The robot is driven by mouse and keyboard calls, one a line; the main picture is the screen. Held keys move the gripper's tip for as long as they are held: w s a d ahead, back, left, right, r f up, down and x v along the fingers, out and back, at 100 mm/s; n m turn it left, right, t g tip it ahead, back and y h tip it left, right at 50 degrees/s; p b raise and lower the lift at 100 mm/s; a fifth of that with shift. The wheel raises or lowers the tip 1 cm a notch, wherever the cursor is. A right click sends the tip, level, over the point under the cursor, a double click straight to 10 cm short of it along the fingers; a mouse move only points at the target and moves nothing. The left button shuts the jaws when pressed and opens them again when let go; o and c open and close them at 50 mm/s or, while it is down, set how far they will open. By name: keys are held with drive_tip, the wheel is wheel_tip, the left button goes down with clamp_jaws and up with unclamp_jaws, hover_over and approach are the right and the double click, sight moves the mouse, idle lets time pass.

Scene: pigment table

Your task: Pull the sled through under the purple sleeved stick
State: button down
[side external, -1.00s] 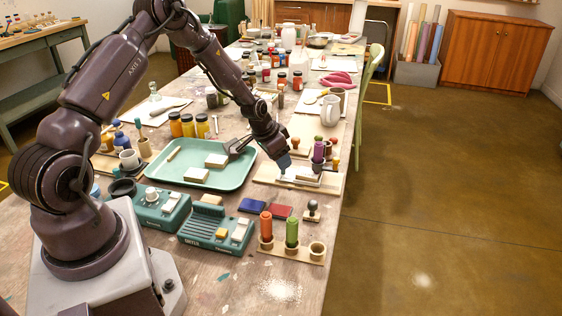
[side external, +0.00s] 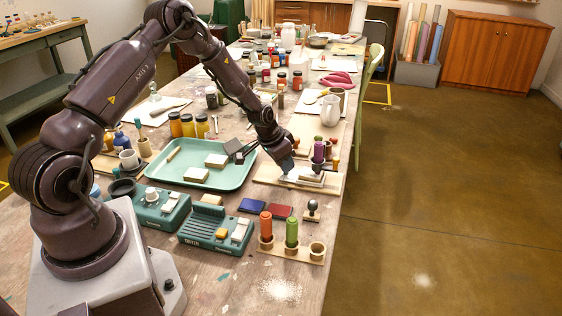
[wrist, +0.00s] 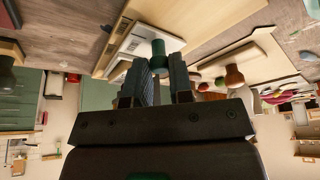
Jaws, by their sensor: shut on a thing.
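The sled (side external: 311,180) is a pale, flat piece on a wooden board at the table's right edge. The purple sleeved stick (side external: 318,152) stands upright over that board, just beyond my gripper. My gripper (side external: 287,171) is low at the sled's left end. In the wrist view my gripper (wrist: 160,78) is shut on a green upright post (wrist: 158,54), with a finger on each side. The pale framed sled (wrist: 138,38) lies beside the post. The post's foot is partly hidden, and I cannot make out the purple stick in the wrist view.
A green tray (side external: 163,176) with pale blocks lies left of the board (side external: 268,174). Red and blue pads, a stamp (side external: 312,211) and a rack with orange and green sticks (side external: 291,232) stand in front. A white jug (side external: 330,111) stands behind. The floor is right of the table edge.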

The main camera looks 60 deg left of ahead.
sight(296, 176)
drive_tip(key=shift+w+d, duration=1.25)
drive_tip(key=shift+w, duration=0.05)
drive_tip(key=c, duration=1)
unclamp_jaws()
drive_tip(key=v, duration=1.3)
drive_tip(key=shift+s+f, duration=0.1)
